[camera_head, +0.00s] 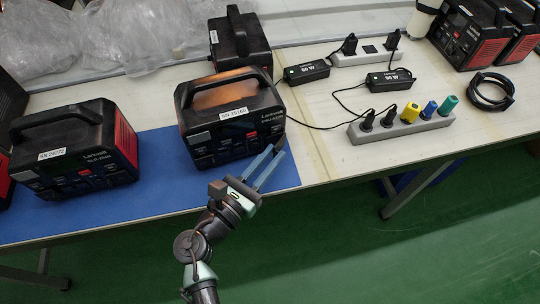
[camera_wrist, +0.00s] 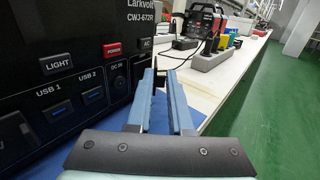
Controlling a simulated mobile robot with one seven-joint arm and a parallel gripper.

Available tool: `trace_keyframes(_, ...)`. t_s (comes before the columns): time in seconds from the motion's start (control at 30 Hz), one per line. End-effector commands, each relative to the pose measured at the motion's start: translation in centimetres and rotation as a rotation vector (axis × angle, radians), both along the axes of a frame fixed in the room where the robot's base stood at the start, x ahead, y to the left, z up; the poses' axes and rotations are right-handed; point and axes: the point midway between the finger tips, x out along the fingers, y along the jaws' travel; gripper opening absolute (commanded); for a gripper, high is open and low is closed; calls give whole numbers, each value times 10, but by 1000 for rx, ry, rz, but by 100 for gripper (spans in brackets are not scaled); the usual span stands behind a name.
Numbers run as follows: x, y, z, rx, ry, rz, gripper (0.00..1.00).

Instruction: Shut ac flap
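The power station (camera_head: 232,118), black with red trim and a raised handle, stands on the blue mat with its front panel facing me. In the wrist view its panel (camera_wrist: 70,60) fills the left side, with LIGHT, POWER, USB and AC markings. My gripper (camera_head: 276,150) is at the lower right of this front; it also shows in the wrist view (camera_wrist: 161,74). Its two blue fingers are apart. A thin dark piece (camera_wrist: 160,76) stands out between the fingertips, near the AC button (camera_wrist: 146,44); it may be the AC flap seen edge-on. I cannot tell whether the fingers touch it.
Another power station (camera_head: 75,150) stands left on the mat (camera_head: 150,190), and one (camera_head: 240,38) is behind. A power strip (camera_head: 400,128) with several plugs, adapters (camera_head: 306,71) and a coiled cable (camera_head: 490,91) are on the right. Floor space in front of the table is clear.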

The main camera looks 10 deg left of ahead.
Motion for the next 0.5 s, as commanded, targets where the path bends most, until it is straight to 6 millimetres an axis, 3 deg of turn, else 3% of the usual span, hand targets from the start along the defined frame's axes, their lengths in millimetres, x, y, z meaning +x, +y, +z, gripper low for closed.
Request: trace_keyframes(0.5,3,7,0,3,0,-75,0)
